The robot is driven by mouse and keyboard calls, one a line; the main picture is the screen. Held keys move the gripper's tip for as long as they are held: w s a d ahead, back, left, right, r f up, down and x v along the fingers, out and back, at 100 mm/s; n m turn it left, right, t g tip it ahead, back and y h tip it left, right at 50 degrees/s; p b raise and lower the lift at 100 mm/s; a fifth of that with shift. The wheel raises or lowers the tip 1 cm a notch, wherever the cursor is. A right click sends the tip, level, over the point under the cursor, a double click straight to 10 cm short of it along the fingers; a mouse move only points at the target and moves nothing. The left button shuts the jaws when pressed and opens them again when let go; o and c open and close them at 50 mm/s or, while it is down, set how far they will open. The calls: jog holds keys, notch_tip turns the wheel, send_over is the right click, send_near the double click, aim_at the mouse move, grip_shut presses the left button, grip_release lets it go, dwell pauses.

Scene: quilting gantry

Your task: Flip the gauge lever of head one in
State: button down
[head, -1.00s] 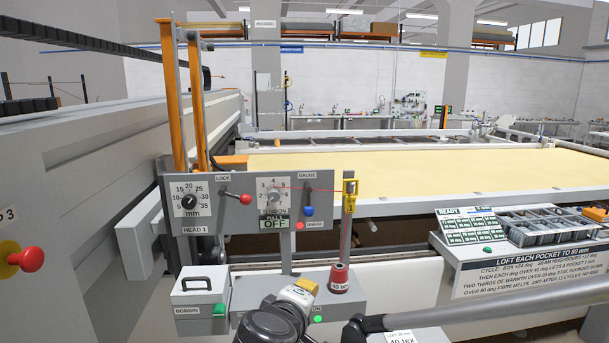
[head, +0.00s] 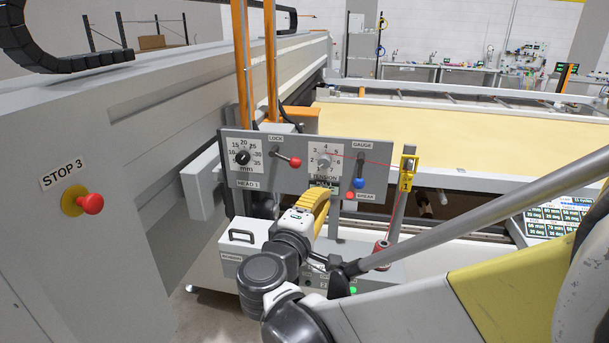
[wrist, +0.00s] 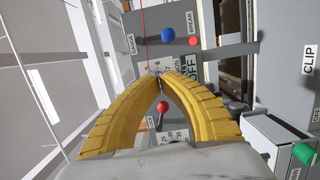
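The gauge lever with its blue knob (head: 359,183) hangs downward below the GAUGE label on the grey head 1 panel (head: 231,150). The blue knob also shows near the top of the wrist view (wrist: 168,34), beyond my fingertips. My gripper (head: 323,194) is in front of the panel's lower edge, below the tension dial (head: 324,161) and left of the gauge lever. In the wrist view its yellow fingers (wrist: 161,74) arch together and their tips meet with nothing held. The fingers hide part of the dial there and seem apart from the blue knob.
The lock lever's red knob (head: 295,162) is left of the dial. A red thread runs from the dial to a yellow guide (head: 408,172) on a post at right. A thread cone (head: 381,252) stands below. A red stop button (head: 90,204) is on the left beam.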

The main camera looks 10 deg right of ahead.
aim_at(360, 174)
jog(key=x, duration=0.3)
jog(key=s+d+x, duration=0.1)
jog(key=x, duration=0.3)
jog(key=d+b+x, duration=0.1)
jog(key=x, duration=0.3)
jog(key=shift+s+d, duration=0.1)
jog(key=shift+d, duration=0.1)
jog(key=shift+d+f, duration=0.1)
jog(key=shift+d, duration=0.1)
